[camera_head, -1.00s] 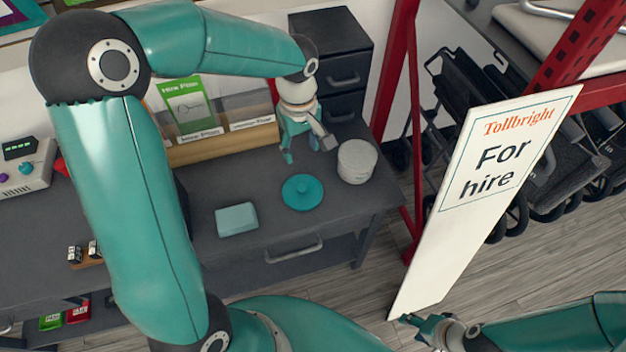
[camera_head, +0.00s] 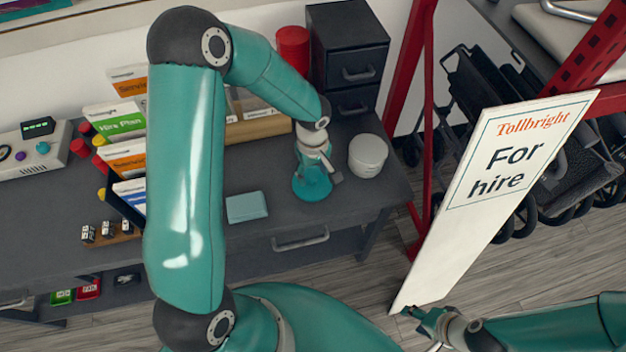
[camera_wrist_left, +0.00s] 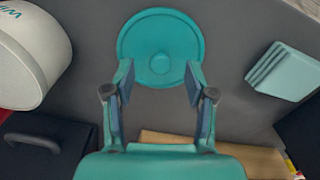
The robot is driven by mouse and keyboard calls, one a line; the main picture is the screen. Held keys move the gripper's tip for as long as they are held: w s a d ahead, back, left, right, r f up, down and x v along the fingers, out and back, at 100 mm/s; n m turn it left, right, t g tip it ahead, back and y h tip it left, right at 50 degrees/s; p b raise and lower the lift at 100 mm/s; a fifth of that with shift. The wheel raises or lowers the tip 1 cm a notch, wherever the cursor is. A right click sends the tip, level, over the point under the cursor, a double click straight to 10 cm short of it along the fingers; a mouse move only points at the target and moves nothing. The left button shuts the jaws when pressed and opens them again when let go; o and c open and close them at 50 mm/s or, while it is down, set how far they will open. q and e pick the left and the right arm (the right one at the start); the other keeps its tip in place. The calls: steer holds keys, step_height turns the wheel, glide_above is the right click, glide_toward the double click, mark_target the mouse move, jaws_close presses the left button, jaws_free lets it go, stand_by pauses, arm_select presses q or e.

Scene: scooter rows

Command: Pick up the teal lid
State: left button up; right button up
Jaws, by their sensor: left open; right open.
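The teal lid (camera_head: 312,186) is a round disc with a central knob, lying on the grey desk. It also shows in the left wrist view (camera_wrist_left: 160,45), with its knob at the middle. My left gripper (camera_head: 316,172) is open above the lid and partly covers it in the head view. My right gripper (camera_head: 432,318) is open and empty at the lower right, away from the desk.
A white tub (camera_head: 367,156) stands close to the right of the lid. Dark drawers (camera_head: 349,50) and a red cylinder (camera_head: 293,47) stand behind. A "For hire" board (camera_head: 505,190) leans right of the desk.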

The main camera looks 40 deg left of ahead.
mark_target(312, 181)
arm_select(q)
steer(key=shift+f, duration=1.3)
steer(key=c, duration=0.9)
steer(key=shift+r, duration=0.1)
steer(key=shift+c, duration=0.2)
